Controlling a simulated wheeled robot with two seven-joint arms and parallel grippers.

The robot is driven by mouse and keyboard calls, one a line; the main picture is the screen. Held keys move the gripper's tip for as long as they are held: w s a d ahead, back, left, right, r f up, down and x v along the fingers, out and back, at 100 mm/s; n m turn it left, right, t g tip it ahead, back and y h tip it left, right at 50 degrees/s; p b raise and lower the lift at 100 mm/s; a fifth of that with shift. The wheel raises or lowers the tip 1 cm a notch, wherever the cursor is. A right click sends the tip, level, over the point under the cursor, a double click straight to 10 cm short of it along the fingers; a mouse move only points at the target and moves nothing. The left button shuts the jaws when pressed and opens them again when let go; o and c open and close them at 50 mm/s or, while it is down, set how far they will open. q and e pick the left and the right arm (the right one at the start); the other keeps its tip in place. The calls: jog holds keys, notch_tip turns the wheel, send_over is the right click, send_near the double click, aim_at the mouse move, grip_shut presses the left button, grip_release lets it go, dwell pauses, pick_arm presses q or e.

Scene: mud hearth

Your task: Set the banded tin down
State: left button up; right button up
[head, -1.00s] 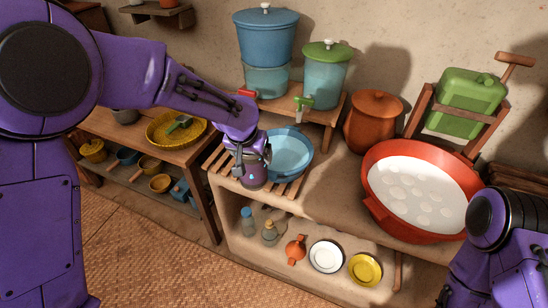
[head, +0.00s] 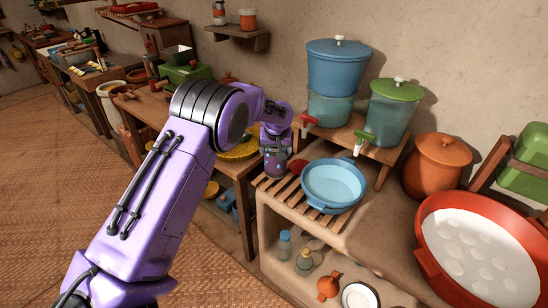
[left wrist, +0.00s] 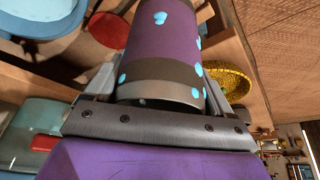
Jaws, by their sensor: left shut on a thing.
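The banded tin (head: 273,163) is purple with light blue spots and dark and grey bands. My left gripper (head: 275,138) is shut on it, above the left end of the slatted rack (head: 285,197). I cannot tell whether its base touches the slats. In the left wrist view the tin (left wrist: 160,45) sits between the two fingers of the gripper (left wrist: 155,92). The blue bowl (head: 334,186) stands to its right on the slats. My right gripper is out of view.
A small red thing (head: 299,167) lies between tin and bowl. Blue and green-lidded dispensers (head: 393,110) stand on a wooden stand behind. A yellow woven tray (head: 240,150) is on the left table. A red basin (head: 480,245) is at right.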

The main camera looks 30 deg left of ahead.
pick_arm(q)
jog(key=f, duration=0.1)
jog(key=w+a+f, duration=0.1)
jog(key=w+f, duration=0.1)
jog(key=shift+w+a+f, duration=0.15)
jog(key=shift+a+f, duration=0.15)
jog(key=shift+a, duration=0.1)
notch_tip(320, 180, down, 2)
jog(key=shift+f+p, duration=0.1)
jog(key=shift+p, duration=0.9)
jog(key=shift+f, duration=0.5)
jog(key=o, duration=0.6)
jog(key=shift+o, duration=1.4)
